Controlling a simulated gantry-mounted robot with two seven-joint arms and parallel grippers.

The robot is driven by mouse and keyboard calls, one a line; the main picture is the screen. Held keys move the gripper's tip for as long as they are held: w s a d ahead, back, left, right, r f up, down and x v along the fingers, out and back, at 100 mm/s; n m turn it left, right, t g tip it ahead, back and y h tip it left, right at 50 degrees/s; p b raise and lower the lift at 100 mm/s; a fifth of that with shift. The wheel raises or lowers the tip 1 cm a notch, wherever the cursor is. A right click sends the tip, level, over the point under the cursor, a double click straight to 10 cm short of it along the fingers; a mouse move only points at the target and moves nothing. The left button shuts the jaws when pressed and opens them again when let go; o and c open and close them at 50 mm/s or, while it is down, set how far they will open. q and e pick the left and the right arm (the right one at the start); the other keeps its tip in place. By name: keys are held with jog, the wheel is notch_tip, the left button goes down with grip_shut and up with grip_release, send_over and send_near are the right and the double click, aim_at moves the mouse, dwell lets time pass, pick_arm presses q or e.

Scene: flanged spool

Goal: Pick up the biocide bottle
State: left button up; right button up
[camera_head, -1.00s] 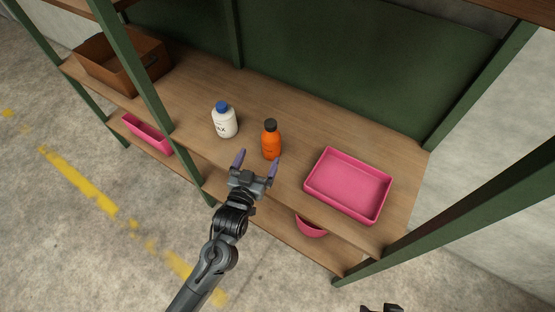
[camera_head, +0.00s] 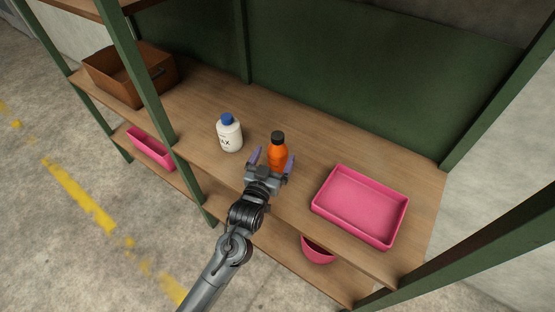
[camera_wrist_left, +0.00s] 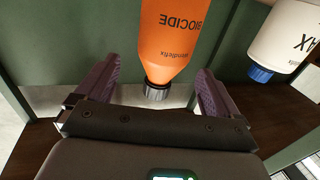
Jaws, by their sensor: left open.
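The biocide bottle (camera_head: 278,154) is orange with a black cap and stands upright on the wooden shelf board. In the left wrist view the bottle (camera_wrist_left: 168,40) appears upside down with its BIOCIDE label legible and its dark cap lowest. My left gripper (camera_head: 272,162) is open, its purple fingers on either side of the bottle's lower part. In the left wrist view the left gripper's fingers (camera_wrist_left: 155,85) have gaps between them and the bottle. The gripper hides the bottle's base in the head view. My right gripper is not in view.
A white bottle with a blue cap (camera_head: 229,133) stands left of the biocide bottle; it also shows in the left wrist view (camera_wrist_left: 285,38). A pink tray (camera_head: 318,207) lies to the right. A brown bin (camera_head: 112,88) is at far left. Green posts frame the shelf.

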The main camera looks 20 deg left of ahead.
aim_at(278, 147)
pick_arm(q)
jog(key=shift+w+a+b, duration=0.2)
jog(key=shift+w+b, duration=0.55)
jog(key=shift+w, duration=1.6)
jog(key=c, duration=1.7)
